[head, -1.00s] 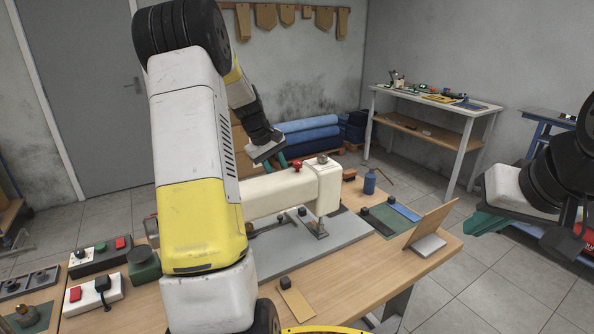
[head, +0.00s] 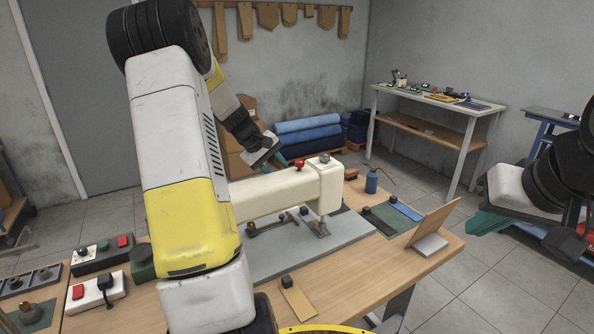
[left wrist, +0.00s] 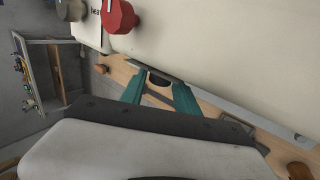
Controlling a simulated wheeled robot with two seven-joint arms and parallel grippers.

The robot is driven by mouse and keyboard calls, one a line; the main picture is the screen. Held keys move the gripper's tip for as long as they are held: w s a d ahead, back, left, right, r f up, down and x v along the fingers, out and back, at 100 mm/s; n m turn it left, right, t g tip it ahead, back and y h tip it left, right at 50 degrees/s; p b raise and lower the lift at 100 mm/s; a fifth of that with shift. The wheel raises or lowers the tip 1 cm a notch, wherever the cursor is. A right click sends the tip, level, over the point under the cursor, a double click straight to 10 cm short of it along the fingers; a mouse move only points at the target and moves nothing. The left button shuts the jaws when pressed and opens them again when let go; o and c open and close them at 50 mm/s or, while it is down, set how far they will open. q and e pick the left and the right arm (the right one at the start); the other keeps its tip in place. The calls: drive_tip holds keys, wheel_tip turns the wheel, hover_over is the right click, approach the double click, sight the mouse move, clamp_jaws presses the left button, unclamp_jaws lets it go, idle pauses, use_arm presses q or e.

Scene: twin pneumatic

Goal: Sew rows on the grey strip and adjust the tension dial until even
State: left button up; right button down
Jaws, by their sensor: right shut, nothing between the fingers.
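The white sewing machine (head: 270,197) stands on the wooden table, its arm above a grey bed plate (head: 345,229). A red knob (head: 299,165) sits on top of the machine; it looks large in the left wrist view (left wrist: 119,16). A dark grey piece (head: 268,227) lies on the bed; I cannot tell whether it is the grey strip. My left gripper (head: 283,160) is behind the machine arm, mostly hidden. Its teal fingers (left wrist: 160,88) are apart in the left wrist view, below the knob. My right gripper (head: 485,224) is shut and empty beyond the table's right edge.
A green mat (head: 391,222) holds a black and a blue strip. Control boxes (head: 97,292) sit at left. A tan strip (head: 298,302) lies in front.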

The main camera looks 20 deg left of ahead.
use_arm(q)
drive_tip(key=shift+o, duration=0.9)
drive_tip(key=v, duration=0.8)
